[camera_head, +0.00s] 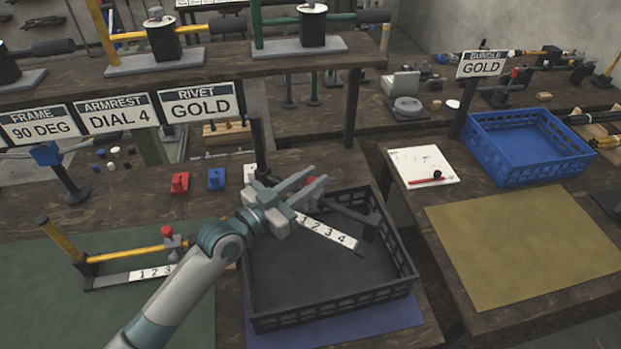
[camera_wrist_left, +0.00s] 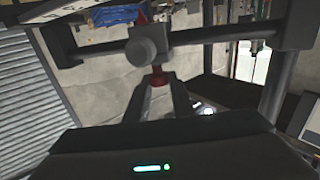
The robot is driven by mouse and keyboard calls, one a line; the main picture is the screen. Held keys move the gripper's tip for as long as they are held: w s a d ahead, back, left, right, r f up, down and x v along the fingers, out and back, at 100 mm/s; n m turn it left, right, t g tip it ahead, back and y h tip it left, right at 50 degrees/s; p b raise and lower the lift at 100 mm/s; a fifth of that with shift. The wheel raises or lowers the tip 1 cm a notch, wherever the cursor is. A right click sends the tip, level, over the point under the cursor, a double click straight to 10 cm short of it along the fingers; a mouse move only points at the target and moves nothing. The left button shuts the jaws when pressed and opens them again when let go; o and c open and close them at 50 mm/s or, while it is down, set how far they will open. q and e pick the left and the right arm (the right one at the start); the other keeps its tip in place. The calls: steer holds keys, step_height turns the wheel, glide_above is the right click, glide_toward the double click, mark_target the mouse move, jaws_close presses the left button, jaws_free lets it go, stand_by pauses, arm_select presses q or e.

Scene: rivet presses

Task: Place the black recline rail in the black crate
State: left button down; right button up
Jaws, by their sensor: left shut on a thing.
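The black recline rail (camera_head: 336,235) has a dark bar and a white strip numbered 1 to 4. In the head view it is tilted over the black crate (camera_head: 335,316). My left gripper (camera_head: 313,188) is above the crate's back part, shut on the rail. In the left wrist view the fingers (camera_wrist_left: 162,88) close around a red knob by a round grey piece on the dark bar (camera_wrist_left: 215,34). The crate's visible floor looks empty. Whether the rail touches the crate is unclear. My right gripper is not in view.
A yellow-barred rail (camera_head: 130,254) with a red knob lies on the green mat at left. A blue crate (camera_head: 530,150) and white sheet (camera_head: 422,167) are on the right table, behind a bare yellow mat (camera_head: 525,245). Signs (camera_head: 200,103) hang behind my arm.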

arm_select(q)
steer(key=shift+f+b, duration=0.45)
steer(key=shift+f, duration=0.1)
steer(key=c, duration=1.5)
jaws_free()
steer(key=shift+c, duration=0.2)
steer(key=shift+r, duration=0.1)
steer(key=shift+r+p, duration=0.55)
steer(key=b+v, duration=0.3)
steer(key=v, duration=0.9)
steer(key=shift+b, duration=0.4)
